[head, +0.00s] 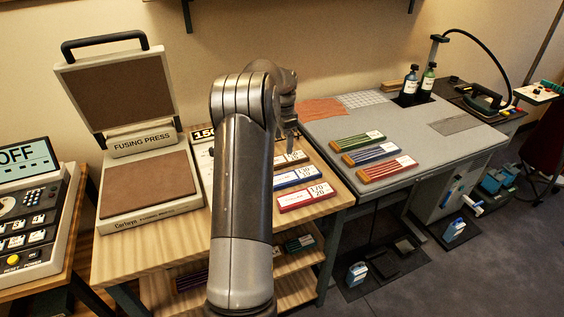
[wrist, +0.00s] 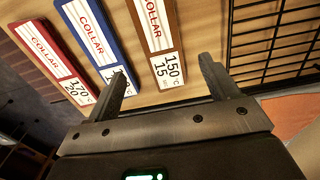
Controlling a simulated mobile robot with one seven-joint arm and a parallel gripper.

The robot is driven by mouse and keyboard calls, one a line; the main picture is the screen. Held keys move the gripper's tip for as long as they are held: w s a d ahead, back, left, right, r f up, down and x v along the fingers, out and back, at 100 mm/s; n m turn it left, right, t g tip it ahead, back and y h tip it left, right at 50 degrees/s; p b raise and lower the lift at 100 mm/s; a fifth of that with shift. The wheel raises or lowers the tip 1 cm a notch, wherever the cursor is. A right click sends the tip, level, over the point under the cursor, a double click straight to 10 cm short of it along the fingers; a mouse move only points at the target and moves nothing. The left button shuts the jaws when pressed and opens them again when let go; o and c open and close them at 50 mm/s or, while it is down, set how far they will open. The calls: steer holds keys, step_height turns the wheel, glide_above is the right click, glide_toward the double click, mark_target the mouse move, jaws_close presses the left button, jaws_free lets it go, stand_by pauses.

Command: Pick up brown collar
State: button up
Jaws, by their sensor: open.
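The brown collar (wrist: 157,38) is a brown-edged strip with a white COLLAR label reading 150 and 15. It lies flat on the wooden table. In the head view it is partly hidden behind my arm, with its label end (head: 292,158) showing. My gripper (wrist: 163,72) is open and empty, with the label end of the brown collar between its fingers in the wrist view. The left fingertip overlaps the end of the blue collar (wrist: 90,35) in that view. In the head view my gripper (head: 291,140) is just above the brown collar. I cannot tell whether it touches.
The blue collar (head: 297,177) and red collar (head: 306,195) lie beside the brown one. A black wire grid (wrist: 275,40) is to the right in the wrist view. The open fusing press (head: 150,187) stands left. A grey table (head: 400,117) with several collar bundles is right.

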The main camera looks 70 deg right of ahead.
mark_target(282, 159)
steer(key=f, duration=0.7)
steer(key=shift+w+a+f, duration=0.1)
steer(key=shift+w+f, duration=0.15)
steer(key=shift+f, duration=0.1)
steer(key=c, duration=1.1)
